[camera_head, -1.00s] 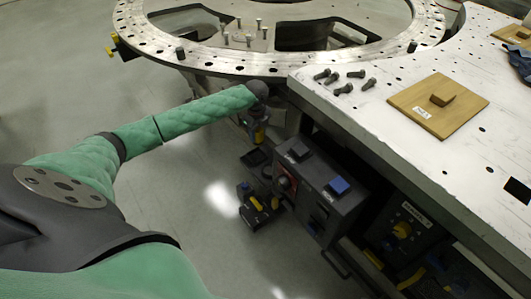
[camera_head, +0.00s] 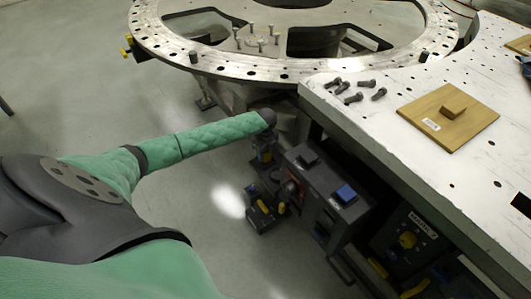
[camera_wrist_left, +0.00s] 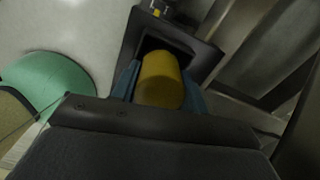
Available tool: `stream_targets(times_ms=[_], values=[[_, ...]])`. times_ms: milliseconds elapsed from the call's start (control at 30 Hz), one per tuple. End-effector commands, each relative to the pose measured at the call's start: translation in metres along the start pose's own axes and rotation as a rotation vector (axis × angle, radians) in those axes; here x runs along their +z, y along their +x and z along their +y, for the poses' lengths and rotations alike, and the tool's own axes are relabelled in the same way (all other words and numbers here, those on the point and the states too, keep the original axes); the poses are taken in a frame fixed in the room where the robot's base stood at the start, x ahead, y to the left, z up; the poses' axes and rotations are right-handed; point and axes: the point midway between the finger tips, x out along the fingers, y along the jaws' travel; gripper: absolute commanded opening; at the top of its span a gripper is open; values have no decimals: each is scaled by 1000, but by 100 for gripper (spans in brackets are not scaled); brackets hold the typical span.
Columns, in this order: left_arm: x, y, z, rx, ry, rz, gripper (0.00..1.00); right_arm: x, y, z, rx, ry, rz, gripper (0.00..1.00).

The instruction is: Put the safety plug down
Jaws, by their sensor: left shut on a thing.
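The safety plug (camera_wrist_left: 160,80) is a yellow cylinder in the left wrist view. My left gripper (camera_wrist_left: 160,88) is shut on it, with a blue-grey finger on each side. A dark square holder with an open top (camera_wrist_left: 207,52) lies just beyond the plug; I cannot tell whether the plug's far end is inside it. In the head view my left gripper (camera_head: 264,155) hangs below the wrist, beside the grey control box (camera_head: 322,205). The plug is not clear there. My right gripper is not in view.
A dark tool with yellow parts (camera_head: 263,214) sits low, left of the control box. The metal table (camera_head: 350,117) holds several bolts (camera_head: 356,91) and a wooden board (camera_head: 448,118). A perforated ring plate (camera_head: 215,62) is behind. Open floor lies to the left.

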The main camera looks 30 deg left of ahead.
Motion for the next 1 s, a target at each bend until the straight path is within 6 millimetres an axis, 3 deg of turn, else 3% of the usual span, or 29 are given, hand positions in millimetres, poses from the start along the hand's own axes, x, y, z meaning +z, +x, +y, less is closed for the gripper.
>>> stream_targets(times_ms=[367,400,500,833,1000], values=[[0,4,0,-1,0,0,18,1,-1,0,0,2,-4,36],[0,5,0,-1,0,0,46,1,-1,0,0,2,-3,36],[0,5,0,-1,1,0,66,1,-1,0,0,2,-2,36],[0,3,0,-1,1,0,66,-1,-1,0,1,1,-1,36],[0,-12,-1,-3,2,-1,66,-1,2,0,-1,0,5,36]])
